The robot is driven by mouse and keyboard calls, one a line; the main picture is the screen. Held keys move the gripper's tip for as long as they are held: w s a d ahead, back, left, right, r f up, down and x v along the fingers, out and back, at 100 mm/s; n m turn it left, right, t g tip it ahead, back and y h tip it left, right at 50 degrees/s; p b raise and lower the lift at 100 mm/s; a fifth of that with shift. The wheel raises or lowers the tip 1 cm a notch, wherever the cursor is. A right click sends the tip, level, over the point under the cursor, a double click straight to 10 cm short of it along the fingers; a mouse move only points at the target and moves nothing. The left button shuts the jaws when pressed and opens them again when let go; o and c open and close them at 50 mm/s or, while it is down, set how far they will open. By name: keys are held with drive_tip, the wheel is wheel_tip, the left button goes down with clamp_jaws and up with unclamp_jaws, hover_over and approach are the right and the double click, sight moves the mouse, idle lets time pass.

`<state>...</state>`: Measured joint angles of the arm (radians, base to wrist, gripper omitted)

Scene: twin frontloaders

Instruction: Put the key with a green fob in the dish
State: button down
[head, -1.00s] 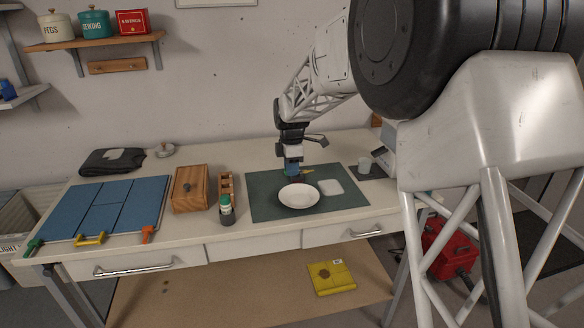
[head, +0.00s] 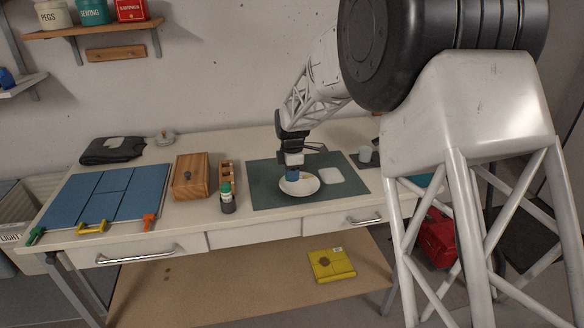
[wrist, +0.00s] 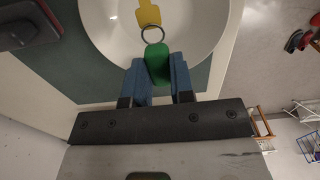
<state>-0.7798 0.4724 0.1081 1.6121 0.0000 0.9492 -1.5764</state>
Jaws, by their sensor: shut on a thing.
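My gripper (wrist: 158,80) is shut on the green fob (wrist: 158,62) of the key, with its blue fingers on either side of the fob. The yellow key (wrist: 148,14) hangs from a ring and points away from the fingers, over the inside of the white dish (wrist: 203,40). In the head view, my gripper (head: 293,175) is at the back left part of the dish (head: 312,189), right over it. I cannot tell whether the key touches the dish.
The dish stands on a dark green mat (head: 262,187). A white square item (head: 330,176) lies right of it, and a white cup (head: 365,154) stands farther right. A green-capped bottle (head: 227,199) and a wooden box (head: 190,177) stand to the left.

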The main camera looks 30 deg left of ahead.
drive_tip(key=shift+f, duration=1.4)
drive_tip(key=c, duration=0.9)
unclamp_jaws()
drive_tip(key=shift+r, duration=3.5)
drive_tip(key=shift+d, duration=0.1)
